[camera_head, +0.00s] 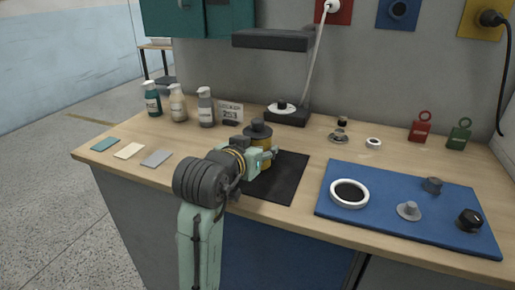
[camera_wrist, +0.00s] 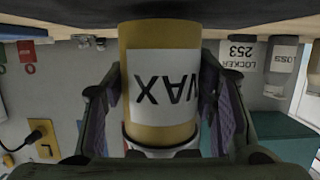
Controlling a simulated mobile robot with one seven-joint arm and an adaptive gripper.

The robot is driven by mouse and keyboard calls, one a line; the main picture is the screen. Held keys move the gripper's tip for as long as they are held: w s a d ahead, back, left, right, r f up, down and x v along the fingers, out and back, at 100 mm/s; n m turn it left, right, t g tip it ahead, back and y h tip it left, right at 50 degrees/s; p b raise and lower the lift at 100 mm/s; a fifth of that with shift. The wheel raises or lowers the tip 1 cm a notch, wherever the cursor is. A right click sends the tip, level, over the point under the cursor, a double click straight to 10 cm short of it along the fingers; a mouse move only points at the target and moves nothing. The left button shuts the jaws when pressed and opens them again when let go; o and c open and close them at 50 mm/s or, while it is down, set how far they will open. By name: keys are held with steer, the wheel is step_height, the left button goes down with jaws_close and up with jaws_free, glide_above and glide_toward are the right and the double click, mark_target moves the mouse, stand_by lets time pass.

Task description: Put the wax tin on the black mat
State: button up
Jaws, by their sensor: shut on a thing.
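The wax tin is a yellow cylinder with a dark knobbed top (camera_head: 258,131). In the wrist view the wax tin (camera_wrist: 160,85) shows its white label reading WAX, upside down. My gripper (camera_head: 264,158) is shut on the tin, with one finger on each side of it in the wrist view (camera_wrist: 160,100). The black mat (camera_head: 283,184) lies on the wooden counter, and the tin stands upright at or over its back left part. My arm hides part of the mat and the tin's lower side. I cannot tell whether the tin's base touches the mat.
Several bottles (camera_head: 178,103) and a LOCKER 253 sign (camera_head: 230,112) stand behind on the left. A blue mat (camera_head: 400,235) with a white ring (camera_head: 349,194) and knobs lies right. A dark lamp base (camera_head: 287,116) stands behind. Three flat samples (camera_head: 129,151) lie left.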

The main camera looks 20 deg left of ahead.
steer(key=shift+f, duration=0.25)
steer(key=shift+f, duration=0.1)
steer(key=shift+f, duration=0.15)
steer(key=o, duration=1.5)
steer(key=shift+r, duration=0.25)
steer(key=b+v, duration=0.1)
steer(key=v, duration=1.1)
steer(key=shift+d, duration=0.1)
steer(key=shift+r, duration=0.1)
